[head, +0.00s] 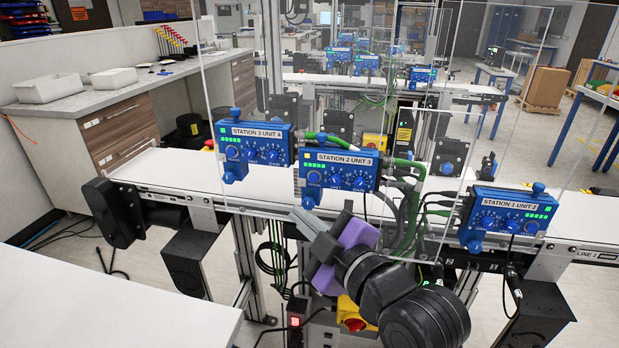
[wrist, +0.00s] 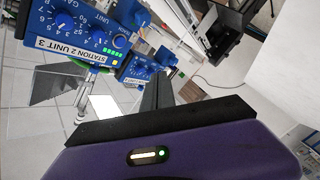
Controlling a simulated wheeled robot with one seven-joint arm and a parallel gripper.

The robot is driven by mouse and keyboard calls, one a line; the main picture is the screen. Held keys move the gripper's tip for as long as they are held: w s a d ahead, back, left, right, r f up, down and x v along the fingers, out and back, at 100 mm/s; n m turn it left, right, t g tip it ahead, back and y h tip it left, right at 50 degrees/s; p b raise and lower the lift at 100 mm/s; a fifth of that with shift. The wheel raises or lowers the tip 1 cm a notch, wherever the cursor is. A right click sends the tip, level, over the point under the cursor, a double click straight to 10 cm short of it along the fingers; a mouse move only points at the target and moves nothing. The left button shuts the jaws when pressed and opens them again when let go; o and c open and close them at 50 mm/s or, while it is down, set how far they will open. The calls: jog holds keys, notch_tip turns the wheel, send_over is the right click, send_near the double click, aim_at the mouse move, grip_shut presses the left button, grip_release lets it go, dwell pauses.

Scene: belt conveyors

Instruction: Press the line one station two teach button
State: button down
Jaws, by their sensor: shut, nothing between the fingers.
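The blue sensor box labelled STATION 2 UNIT 3 (head: 338,171) is mounted on the near side of the front conveyor, in the middle of the head view. It has dials and a row of green lights on its face. In the wrist view the same box (wrist: 75,45) is at the upper left, turned, with a small yellow square beside its green lights. My gripper (head: 302,215) is in front of and below the box. Its dark fingers (wrist: 160,78) are shut and empty, apparently apart from the box.
STATION 3 UNIT 4 (head: 254,143) stands left and STATION 1 UNIT 2 (head: 509,213) right on the conveyor (head: 180,172). A LINE 1 label (head: 594,255) is on its right end. Clear panels (head: 420,110) and green cables (head: 408,205) stand close by. More boxes are on a rear conveyor.

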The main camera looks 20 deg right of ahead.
dwell(0.4)
jog(key=shift+w+d+b, duration=0.2)
jog(key=shift+w+d, duration=0.65)
jog(key=shift+w, duration=0.35)
jog(key=shift+w+d+b, duration=0.2)
jog(key=shift+w+d, duration=0.65)
jog(key=shift+w, duration=0.3)
jog(key=shift+w+d+b, duration=0.2)
jog(key=shift+w+d, duration=0.65)
jog(key=shift+w, duration=0.35)
jog(key=shift+w+d, duration=0.25)
jog(key=shift+w, duration=0.1)
jog(key=shift+w+d+b, duration=0.25)
jog(key=shift+w+b, duration=0.05)
jog(key=shift+b, duration=0.05)
dwell(0.4)
jog(key=shift+s+a, duration=0.5)
jog(key=shift+s, duration=0.15)
jog(key=shift+s+a+p, duration=0.2)
jog(key=shift+s+a, duration=0.55)
jog(key=shift+s, duration=0.3)
jog(key=shift+s+a+p, duration=0.15)
jog(key=shift+s+a, duration=0.55)
jog(key=shift+s, duration=0.3)
